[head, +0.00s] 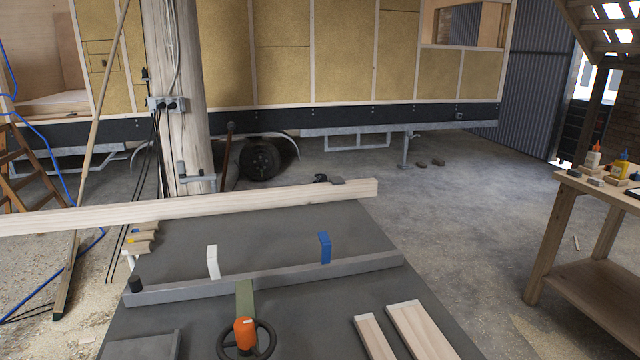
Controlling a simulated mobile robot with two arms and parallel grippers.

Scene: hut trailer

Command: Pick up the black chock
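Two small dark blocks lie on the concrete floor by the trailer's support leg: a left block (421,163) and a right block (438,162). They look like chocks, but they are too small and far off to tell which, if either, is the black chock. They lie well to the right of the trailer wheel (260,158), beyond the grey table. A small black object (320,178) sits by the long wooden beam; its shape is unclear. Neither of my grippers is in the head view.
A grey-topped table (300,235) fills the front, with a long wooden beam (200,205) across its far side. An orange-knobbed handwheel (245,335) is at its near edge. A wooden workbench (600,260) stands at right. The floor between is mostly clear.

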